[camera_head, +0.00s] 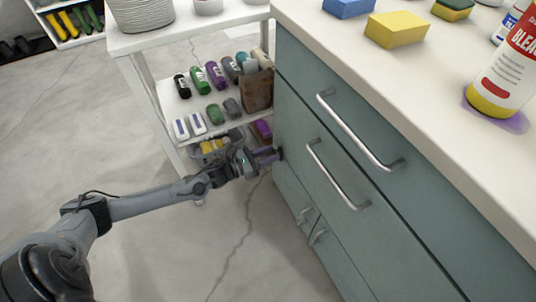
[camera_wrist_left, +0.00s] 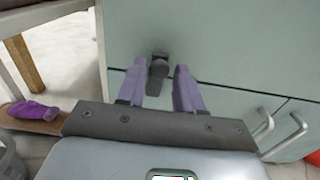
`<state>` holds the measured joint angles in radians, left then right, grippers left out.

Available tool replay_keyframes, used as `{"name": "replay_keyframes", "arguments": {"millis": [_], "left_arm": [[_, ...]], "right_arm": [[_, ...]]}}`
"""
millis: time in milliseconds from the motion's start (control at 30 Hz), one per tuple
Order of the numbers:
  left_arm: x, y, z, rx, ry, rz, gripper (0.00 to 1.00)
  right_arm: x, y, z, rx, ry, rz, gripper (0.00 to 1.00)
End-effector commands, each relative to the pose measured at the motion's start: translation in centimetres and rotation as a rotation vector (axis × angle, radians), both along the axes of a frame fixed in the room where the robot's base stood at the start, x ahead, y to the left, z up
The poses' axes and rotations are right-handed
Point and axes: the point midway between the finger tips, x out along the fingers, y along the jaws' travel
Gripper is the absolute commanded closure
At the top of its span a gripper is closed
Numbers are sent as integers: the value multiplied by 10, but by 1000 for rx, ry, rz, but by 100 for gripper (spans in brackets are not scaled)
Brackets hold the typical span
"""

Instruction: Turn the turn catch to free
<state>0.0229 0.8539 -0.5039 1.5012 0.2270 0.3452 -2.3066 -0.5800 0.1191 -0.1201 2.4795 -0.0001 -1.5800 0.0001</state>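The turn catch (camera_wrist_left: 158,68) is a small dark grey part on the grey-green cabinet face, with a short lever pointing down in the left wrist view. In the head view the catch (camera_head: 281,153) is a small dark spot at the cabinet's left edge. My left gripper (camera_wrist_left: 161,72) is open, its two purple fingers on either side of the catch. A gap shows between the right finger and the catch; whether the left finger touches it I cannot tell. In the head view my left gripper (camera_head: 268,156) reaches the cabinet from the left. My right gripper is out of view.
The teal cabinet (camera_head: 335,160) has drawers with long bar handles (camera_head: 337,175) and lower doors with small handles (camera_head: 318,236). A white shelf unit (camera_head: 158,98) with bottles stands close behind my left arm. The countertop (camera_head: 420,75) holds sponges and a bleach bottle (camera_head: 507,70).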

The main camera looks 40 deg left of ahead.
Motion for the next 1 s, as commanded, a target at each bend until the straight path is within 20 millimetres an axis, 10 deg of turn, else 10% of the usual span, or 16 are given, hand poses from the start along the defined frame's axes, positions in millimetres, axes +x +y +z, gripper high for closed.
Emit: {"name": "replay_keyframes", "arguments": {"millis": [233, 1000], "left_arm": [[0, 0, 0, 0, -1, 0, 100], [0, 0, 4, -323, 132, 1, 100]], "right_arm": [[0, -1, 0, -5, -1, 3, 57], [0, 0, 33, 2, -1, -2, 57]]}}
